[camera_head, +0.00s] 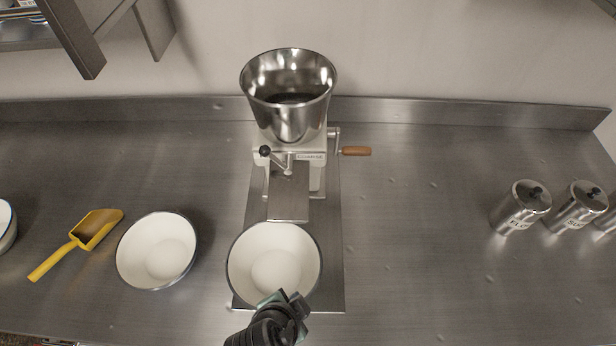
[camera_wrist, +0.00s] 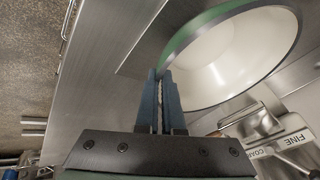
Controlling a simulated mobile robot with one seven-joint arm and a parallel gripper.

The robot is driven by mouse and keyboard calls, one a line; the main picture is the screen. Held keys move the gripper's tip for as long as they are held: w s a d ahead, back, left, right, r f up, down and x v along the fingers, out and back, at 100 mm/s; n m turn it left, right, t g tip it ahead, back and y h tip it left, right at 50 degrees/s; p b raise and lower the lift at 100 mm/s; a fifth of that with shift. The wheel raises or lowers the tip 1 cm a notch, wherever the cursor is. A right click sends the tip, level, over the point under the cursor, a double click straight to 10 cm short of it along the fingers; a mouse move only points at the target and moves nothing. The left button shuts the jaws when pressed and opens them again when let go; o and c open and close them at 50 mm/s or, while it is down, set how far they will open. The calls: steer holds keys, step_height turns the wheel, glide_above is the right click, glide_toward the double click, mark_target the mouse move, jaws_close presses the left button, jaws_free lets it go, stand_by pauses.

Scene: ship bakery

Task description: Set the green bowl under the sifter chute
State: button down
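The green bowl (camera_head: 240,262) has a white inside and a dark rim in the head view. In the wrist view the bowl (camera_wrist: 232,62) shows its green outer wall. My gripper (camera_head: 283,299) is at the bowl's near rim, its fingers (camera_wrist: 162,75) close together with the rim between them. The sifter (camera_head: 290,120) stands behind, with a steel hopper on top and a flat chute (camera_head: 288,205) sloping toward me. The bowl's far rim is at the chute's lower edge in the head view. I cannot tell whether the bowl rests on the sifter's base plate (camera_head: 334,285) or hangs just above it.
A second white-inside bowl (camera_head: 165,262) stands to the left, beside a yellow scoop (camera_head: 92,232). Another bowl (camera_head: 4,225) is cut off at the left edge. Steel canisters (camera_head: 522,207) stand at the right. The sifter's crank handle (camera_head: 356,151) sticks out right.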

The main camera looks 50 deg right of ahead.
mark_target(310, 269)
steer(key=w+d, duration=0.1)
steer(key=d, duration=0.1)
steer(key=w+d+p, duration=0.1)
steer(key=d, duration=0.1)
steer(key=w+d, duration=0.1)
steer(key=d, duration=0.1)
steer(key=shift+d, duration=0.4)
steer(key=shift+w+d+r+p, duration=0.1)
steer(key=shift+d+r+p, duration=0.05)
steer(key=shift+d+p, duration=0.35)
step_height(310, 269, down, 3)
steer(key=shift+a+f+p, duration=0.15)
steer(key=shift+f+p, duration=0.05)
steer(key=shift+p, duration=0.2)
steer(key=shift+f, duration=0.2)
steer(key=shift+f, duration=0.15)
steer(key=c, duration=1)
jaws_free()
steer(key=shift+c, duration=0.2)
